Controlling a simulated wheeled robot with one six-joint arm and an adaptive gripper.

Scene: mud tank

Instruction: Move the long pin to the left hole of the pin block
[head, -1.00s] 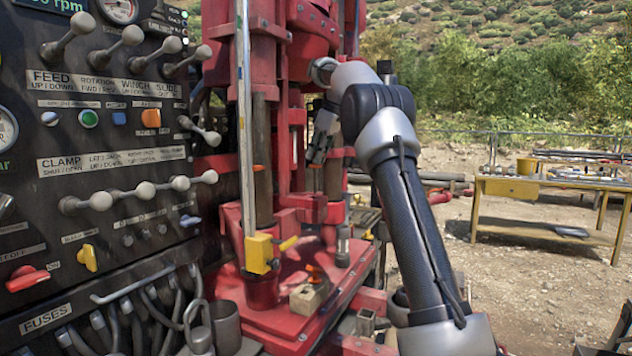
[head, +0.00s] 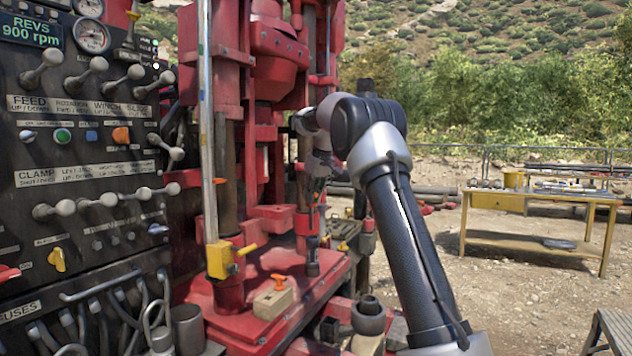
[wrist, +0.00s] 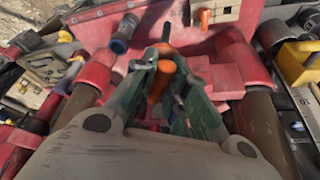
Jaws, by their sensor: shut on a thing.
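My gripper (wrist: 165,62) has green fingers shut on the orange grip of the long pin (wrist: 161,80). Its dark shaft shows beyond the fingertips in the wrist view. In the head view my gripper (head: 316,190) hangs beside the red rig, above and to the right of the pin block; the held pin is hard to make out there. The pale pin block (head: 272,302) sits on the red deck with another orange-topped pin (head: 279,281) standing in it. In the wrist view the block (wrist: 226,10) is ahead at the top, apart from the held pin, with a dark hole beside the standing pin.
A dark cylinder (head: 313,262) with a blue end in the wrist view (wrist: 122,32) stands near the block. A yellow clamp (head: 220,260) and upright red columns crowd the left. The lever panel (head: 90,170) is farther left. A yellow table (head: 540,205) stands at right on open ground.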

